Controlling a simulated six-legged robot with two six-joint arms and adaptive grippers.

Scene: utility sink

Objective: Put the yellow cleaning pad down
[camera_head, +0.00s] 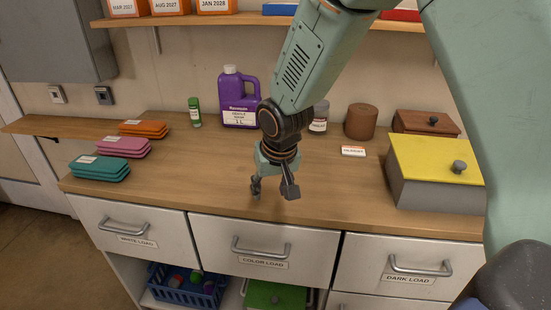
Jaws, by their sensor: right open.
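My right gripper (274,187) hangs over the middle of the wooden counter, fingers pointing down and spread, with nothing seen between them. I cannot make out a yellow cleaning pad in this view. Folded pad-like stacks lie at the counter's left end: teal (100,168), pink (123,146) and orange (143,129). A grey box with a yellow lid (430,160) and a dark knob stands at the right, apart from the gripper. My left gripper is not in view.
Behind the gripper on the counter (205,170) stand a purple jug (238,100), a green bottle (194,112), a brown canister (361,121), a small label card (353,151) and a brown box (426,122). Labelled drawers line the front. The counter's front middle is clear.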

